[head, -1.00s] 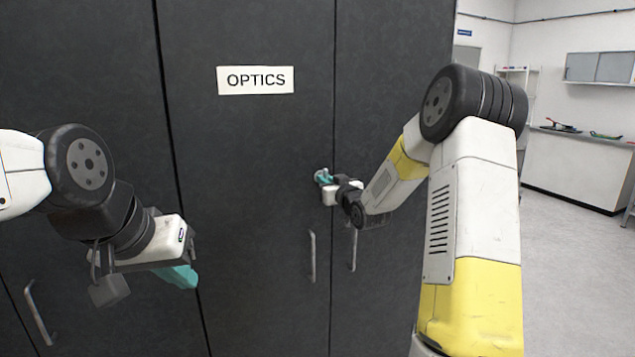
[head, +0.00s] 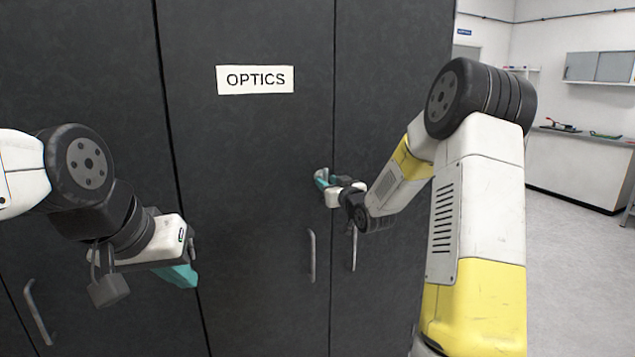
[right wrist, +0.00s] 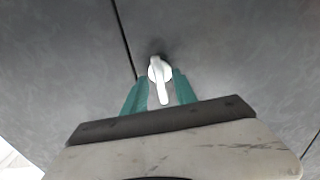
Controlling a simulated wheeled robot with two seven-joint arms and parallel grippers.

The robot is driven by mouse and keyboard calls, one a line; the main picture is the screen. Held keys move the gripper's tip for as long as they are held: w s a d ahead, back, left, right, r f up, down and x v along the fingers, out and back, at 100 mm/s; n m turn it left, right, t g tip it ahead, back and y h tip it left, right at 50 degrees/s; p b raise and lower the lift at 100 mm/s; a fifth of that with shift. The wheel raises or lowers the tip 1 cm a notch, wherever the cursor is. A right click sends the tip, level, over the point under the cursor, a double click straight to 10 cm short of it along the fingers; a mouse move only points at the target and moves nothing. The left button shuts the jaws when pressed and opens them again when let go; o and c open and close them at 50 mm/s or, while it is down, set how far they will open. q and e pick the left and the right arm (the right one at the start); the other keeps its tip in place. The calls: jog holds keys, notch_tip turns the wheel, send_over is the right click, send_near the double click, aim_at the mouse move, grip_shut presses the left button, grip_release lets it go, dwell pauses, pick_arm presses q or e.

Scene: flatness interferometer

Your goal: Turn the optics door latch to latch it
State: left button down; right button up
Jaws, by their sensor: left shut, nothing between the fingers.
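The optics door latch (right wrist: 158,80) is a small pale turn handle on the dark cabinet door. In the right wrist view its lever points down toward my gripper. In the head view the latch (head: 321,174) is small and partly hidden by my right gripper (head: 326,180). My right gripper (right wrist: 160,90) is open, with one teal finger on each side of the lever and a narrow gap visible on both sides. My left gripper (head: 182,276) is shut and empty, held in front of the cabinet at the left, away from the latch.
The dark cabinet carries a white OPTICS sign (head: 255,79) on its door. Vertical bar handles (head: 312,256) and (head: 354,250) flank the door seam below the latch, with another handle (head: 39,312) at lower left. A white counter (head: 577,170) stands far right beyond open floor.

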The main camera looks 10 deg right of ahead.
jog(key=v, duration=0.6)
jog(key=s+a+r+m+g+h, duration=0.1)
jog(key=s+g, duration=1)
jog(key=s, duration=2.5)
jog(key=shift+s+a+r+m+h, duration=0.2)
jog(key=shift+a+m+h, duration=0.5)
jog(key=shift+m, duration=0.2)
